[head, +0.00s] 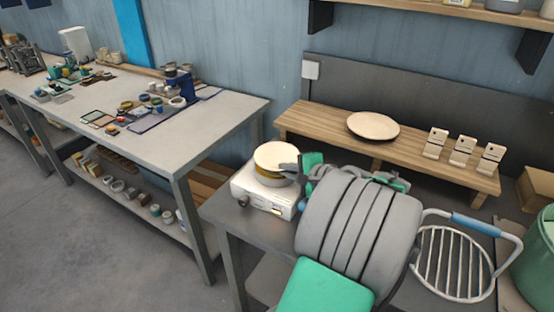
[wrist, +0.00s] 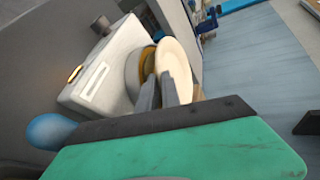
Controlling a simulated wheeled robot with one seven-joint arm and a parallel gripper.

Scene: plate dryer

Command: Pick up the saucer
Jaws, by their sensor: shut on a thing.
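A pale cream saucer (head: 277,155) is above the white dryer unit (head: 263,197), over a round grey and yellow-brown part on its top. In the wrist view the saucer (wrist: 173,66) is seen nearly edge-on, close to the yellow-brown ring (wrist: 148,62). My gripper (head: 291,168) reaches in from the right and is shut on the saucer's near rim. Its grey fingers also show in the wrist view (wrist: 158,94). I cannot tell whether the saucer still touches the part under it.
A wooden shelf (head: 300,119) behind holds a larger plate (head: 373,125) and several small wooden blocks (head: 462,150). A metal rack with a blue handle (head: 454,262) is at the right, beside a green bin (head: 534,255). A workbench with paint pots (head: 150,140) stands at the left.

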